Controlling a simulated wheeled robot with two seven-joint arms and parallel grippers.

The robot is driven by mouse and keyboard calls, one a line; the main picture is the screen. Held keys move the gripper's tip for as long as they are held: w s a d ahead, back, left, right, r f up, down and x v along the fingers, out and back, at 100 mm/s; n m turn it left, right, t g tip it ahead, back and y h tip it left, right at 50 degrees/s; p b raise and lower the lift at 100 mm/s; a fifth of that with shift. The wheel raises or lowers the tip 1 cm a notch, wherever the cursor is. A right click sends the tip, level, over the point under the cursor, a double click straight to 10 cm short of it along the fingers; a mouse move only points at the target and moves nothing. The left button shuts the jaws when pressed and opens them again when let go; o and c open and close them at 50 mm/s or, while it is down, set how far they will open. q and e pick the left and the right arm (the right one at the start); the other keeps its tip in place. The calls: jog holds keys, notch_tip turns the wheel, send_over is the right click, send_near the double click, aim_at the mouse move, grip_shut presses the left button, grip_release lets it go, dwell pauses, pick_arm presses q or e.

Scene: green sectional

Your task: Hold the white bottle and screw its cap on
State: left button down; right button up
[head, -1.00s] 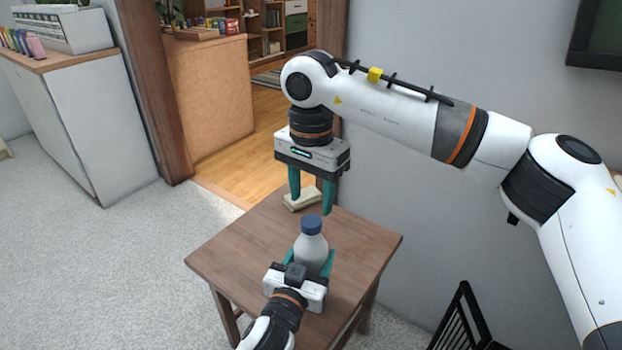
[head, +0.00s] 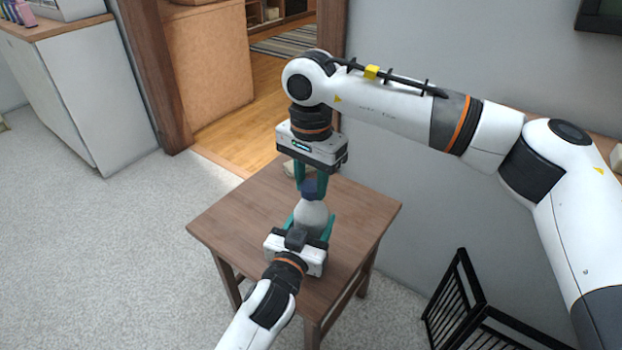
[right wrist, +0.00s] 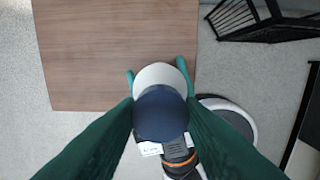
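The white bottle (head: 311,214) stands upright over the small wooden table (head: 365,210), with the dark blue cap (head: 309,190) on its top. How far the cap is threaded cannot be seen. My left gripper (head: 309,228) is shut around the bottle's body from the near side. My right gripper (head: 309,184) points straight down from above, its teal fingers closed on the two sides of the cap. In the right wrist view the cap (right wrist: 161,113) sits between the fingers and partly covers the bottle (right wrist: 160,75).
A pale block-like object (head: 288,168) lies on the table's far side, partly hidden behind my right gripper. A black slatted rack or chair (head: 458,300) stands right of the table. A grey wall (head: 430,180) rises close behind it. The carpet at left is clear.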

jog(key=m, duration=0.9)
jog(key=shift+m, duration=0.4)
jog(key=m, duration=0.4)
jog(key=shift+m, duration=0.3)
jog(key=m, duration=0.3)
jog(key=shift+m, duration=0.3)
jog(key=o, duration=1.1)
jog(key=shift+o, duration=0.2)
notch_tip(320, 180, up, 12)
